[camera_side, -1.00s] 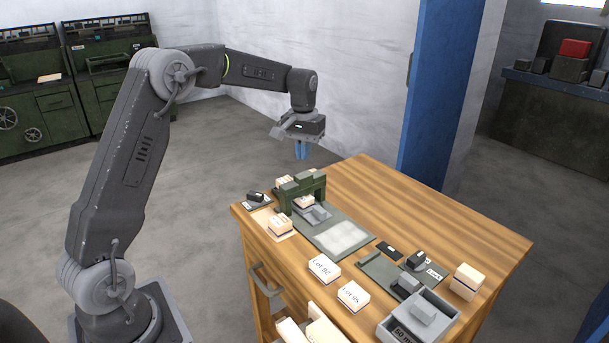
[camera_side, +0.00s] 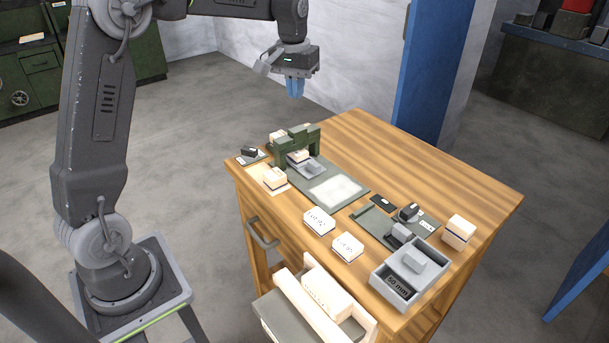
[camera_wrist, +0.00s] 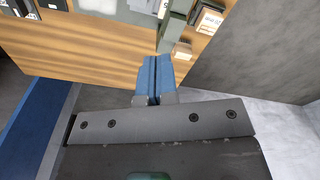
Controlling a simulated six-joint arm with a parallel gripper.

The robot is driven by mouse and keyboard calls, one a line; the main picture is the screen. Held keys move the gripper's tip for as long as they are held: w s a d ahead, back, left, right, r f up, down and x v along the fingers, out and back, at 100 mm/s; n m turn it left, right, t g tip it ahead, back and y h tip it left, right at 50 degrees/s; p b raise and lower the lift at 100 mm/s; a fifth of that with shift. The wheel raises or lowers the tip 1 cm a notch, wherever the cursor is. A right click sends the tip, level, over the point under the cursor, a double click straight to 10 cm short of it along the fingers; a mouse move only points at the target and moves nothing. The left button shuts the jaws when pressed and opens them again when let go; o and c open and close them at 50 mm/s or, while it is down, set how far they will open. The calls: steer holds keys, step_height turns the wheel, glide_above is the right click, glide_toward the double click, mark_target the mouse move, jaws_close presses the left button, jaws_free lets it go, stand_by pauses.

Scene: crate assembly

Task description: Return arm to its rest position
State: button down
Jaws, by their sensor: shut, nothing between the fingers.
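My gripper (camera_side: 295,88) hangs in the air above and behind the far left end of the wooden table (camera_side: 400,140) in the side view. Its blue fingers point down, closed together, with nothing between them. In the wrist view the blue fingers (camera_wrist: 155,74) lie side by side, with the table (camera_wrist: 100,55) beyond them. The gripper touches nothing on the table.
A green press-like frame (camera_side: 297,141) stands on the table, with small labelled boxes (camera_side: 319,221) near it. A grey tray (camera_side: 428,270) is at the near right corner. A blue post (camera_side: 426,90) rises behind the table.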

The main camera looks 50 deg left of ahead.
steer(key=s+d+r+m+t, duration=0.2)
steer(key=s+d+r, duration=0.3)
steer(key=s+d, duration=0.55)
steer(key=s+d+f+m+t, duration=0.1)
steer(key=s+d+f, duration=0.1)
steer(key=s, duration=0.5)
steer(key=s+d+f+m+t, duration=0.1)
steer(key=s+d+f+m, duration=0.1)
steer(key=s, duration=0.6)
steer(key=shift+s+f+t, duration=0.3)
steer(key=shift+t, duration=0.1)
steer(key=shift+d, duration=0.1)
